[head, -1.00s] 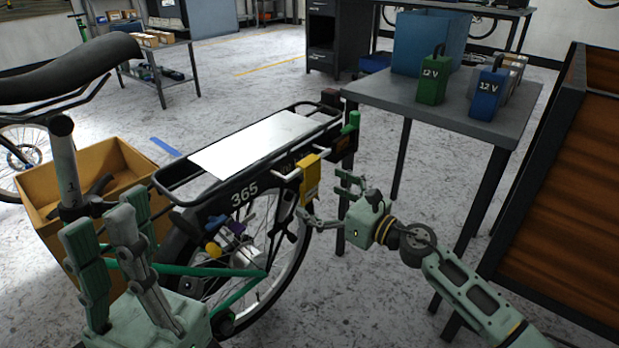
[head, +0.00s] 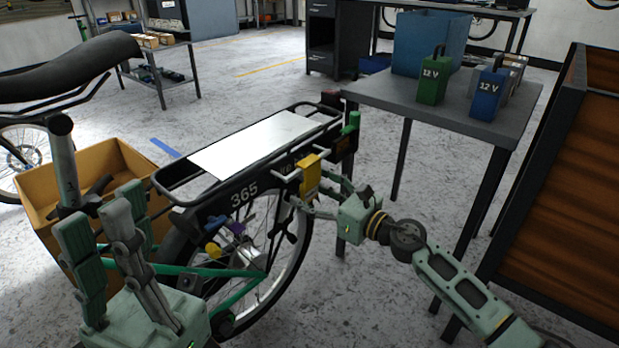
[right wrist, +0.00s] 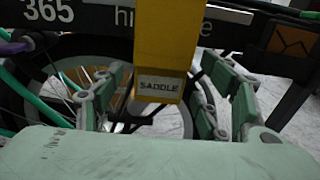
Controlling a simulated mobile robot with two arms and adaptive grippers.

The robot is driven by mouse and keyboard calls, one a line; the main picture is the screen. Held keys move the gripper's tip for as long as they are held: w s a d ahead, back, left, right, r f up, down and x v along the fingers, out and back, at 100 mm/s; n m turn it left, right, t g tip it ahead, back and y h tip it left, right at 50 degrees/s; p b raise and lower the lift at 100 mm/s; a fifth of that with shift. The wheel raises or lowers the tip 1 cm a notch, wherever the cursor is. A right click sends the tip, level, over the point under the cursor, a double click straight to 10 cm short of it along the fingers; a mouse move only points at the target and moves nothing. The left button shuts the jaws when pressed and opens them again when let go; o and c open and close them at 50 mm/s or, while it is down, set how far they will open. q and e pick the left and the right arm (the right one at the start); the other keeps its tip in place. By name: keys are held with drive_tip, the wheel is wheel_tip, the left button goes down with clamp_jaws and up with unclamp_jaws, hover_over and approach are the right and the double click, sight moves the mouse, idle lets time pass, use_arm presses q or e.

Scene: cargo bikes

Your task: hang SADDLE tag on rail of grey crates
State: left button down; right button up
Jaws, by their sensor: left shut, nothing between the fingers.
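The yellow SADDLE tag (head: 309,176) hangs upright at the side of the bike's black rear rack (head: 186,180), by the white pegs. Its printed word shows in the right wrist view (right wrist: 163,50). My right gripper (head: 309,192) is open at the tag's lower part. In the right wrist view its fingers (right wrist: 165,85) stand on either side of the tag, with gaps on both sides. My left gripper (head: 98,215) is shut and empty at the lower left, in front of the bike's seat post. I cannot make out any grey crates or their rail.
A grey table (head: 440,105) behind the right gripper holds green and blue 12 V batteries and a blue box (head: 425,42). A dark-framed wooden box (head: 570,190) stands at the right. A tan bin (head: 130,165) stands behind the bike. An orange marker (right wrist: 290,40) sits right of the tag.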

drive_tip(key=c, duration=1.1)
drive_tip(key=shift+r+p, duration=1.2)
drive_tip(key=shift+r, duration=0.1)
drive_tip(key=shift+r, duration=0.1)
drive_tip(key=v, duration=0.8)
idle(0.4)
